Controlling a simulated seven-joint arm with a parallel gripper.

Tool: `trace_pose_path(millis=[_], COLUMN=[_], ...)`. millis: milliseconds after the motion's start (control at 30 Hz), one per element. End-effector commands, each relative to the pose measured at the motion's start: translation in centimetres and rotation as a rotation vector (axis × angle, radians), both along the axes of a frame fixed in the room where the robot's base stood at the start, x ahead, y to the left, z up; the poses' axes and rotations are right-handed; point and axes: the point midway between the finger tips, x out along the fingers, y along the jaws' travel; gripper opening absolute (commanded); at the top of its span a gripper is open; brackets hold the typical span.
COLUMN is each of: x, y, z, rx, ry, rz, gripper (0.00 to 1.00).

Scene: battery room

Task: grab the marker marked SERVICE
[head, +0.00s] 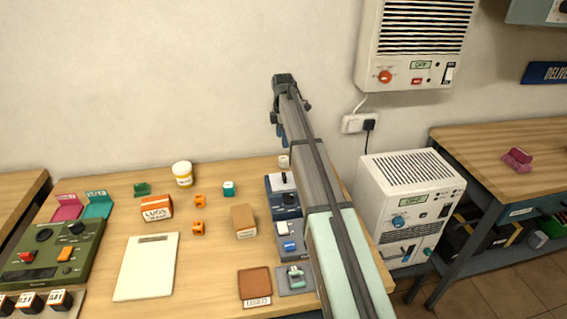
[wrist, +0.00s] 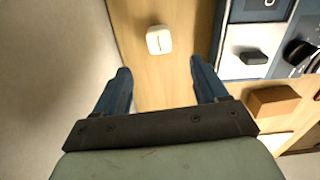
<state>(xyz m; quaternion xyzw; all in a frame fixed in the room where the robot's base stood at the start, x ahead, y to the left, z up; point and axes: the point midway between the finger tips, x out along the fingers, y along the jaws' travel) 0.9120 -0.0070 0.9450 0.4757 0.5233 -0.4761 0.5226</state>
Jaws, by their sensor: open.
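No lettering reading SERVICE is legible in either view, so I cannot tell which piece is that marker. A small off-white block (head: 284,161) stands at the table's back edge near the wall. It also shows in the wrist view (wrist: 158,40), beyond the fingertips and roughly in line with the gap between them; its faint marking is unreadable. My gripper (wrist: 161,72) is open and empty, its blue fingers apart. In the head view my gripper (head: 281,132) is above the back of the table, partly hidden by my arm.
A blue device (head: 283,184) stands close to the off-white block. A cardboard box (head: 244,222), a LUGS box (head: 157,208) and a white jar (head: 182,174) stand on the table (head: 210,275). The wall is close behind. My arm hides the table's right side.

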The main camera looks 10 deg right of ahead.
Motion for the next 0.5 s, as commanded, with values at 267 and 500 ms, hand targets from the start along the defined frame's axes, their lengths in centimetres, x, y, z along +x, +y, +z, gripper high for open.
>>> trace_pose_path(millis=[267,500], x=[-0.1,0.0], y=[0.0,0.0], z=[-4.8,-6.3], rx=[0.0,0.0], ry=[0.0,-0.001], rz=[-0.001,-0.001], gripper=[0.72,0.72])
